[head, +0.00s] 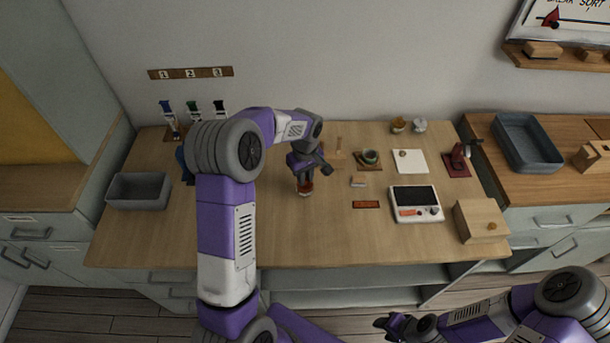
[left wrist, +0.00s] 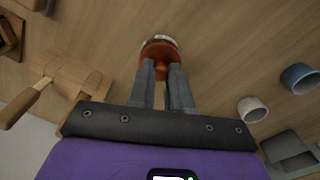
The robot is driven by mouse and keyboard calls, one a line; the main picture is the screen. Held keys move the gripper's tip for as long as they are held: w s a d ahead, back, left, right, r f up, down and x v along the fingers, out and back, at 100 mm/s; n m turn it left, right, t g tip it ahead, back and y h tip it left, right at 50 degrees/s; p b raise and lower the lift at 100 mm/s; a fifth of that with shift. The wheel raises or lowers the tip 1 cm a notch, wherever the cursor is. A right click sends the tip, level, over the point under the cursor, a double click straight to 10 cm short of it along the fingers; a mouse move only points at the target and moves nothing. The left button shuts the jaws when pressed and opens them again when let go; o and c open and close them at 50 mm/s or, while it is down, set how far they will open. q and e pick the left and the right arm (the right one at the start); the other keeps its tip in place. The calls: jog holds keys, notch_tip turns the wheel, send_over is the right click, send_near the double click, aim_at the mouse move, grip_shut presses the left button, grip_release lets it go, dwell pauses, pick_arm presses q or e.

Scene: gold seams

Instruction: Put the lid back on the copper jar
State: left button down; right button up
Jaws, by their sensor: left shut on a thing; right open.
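In the head view my left gripper (head: 306,178) points down over the table, shut on the lid. In the left wrist view its fingers (left wrist: 162,70) pinch the knob of the orange-copper lid (left wrist: 158,51). A pale rounded edge (left wrist: 161,38) shows just beyond the lid. In the head view a small reddish-copper form (head: 305,188) shows right under the fingers; I take it for the lid and jar together. Whether the lid is seated or held just above cannot be told. My right gripper (head: 388,324) is open and empty, low in front of the table.
Right of the gripper are a cup on a mat (head: 369,158), a white scale (head: 415,204) and a wooden box (head: 481,220). A grey bin (head: 139,191) stands at left. A white cup (left wrist: 251,109) and a blue cup (left wrist: 300,77) stand nearby. The front table area is clear.

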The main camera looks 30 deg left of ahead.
pick_arm(q)
jog(key=c, duration=0.5)
grip_release()
jog(key=shift+r, duration=0.1)
jog(key=shift+r+p, duration=2.7)
jog(key=shift+r, duration=0.7)
grip_shut()
jog(key=shift+f, duration=0.25)
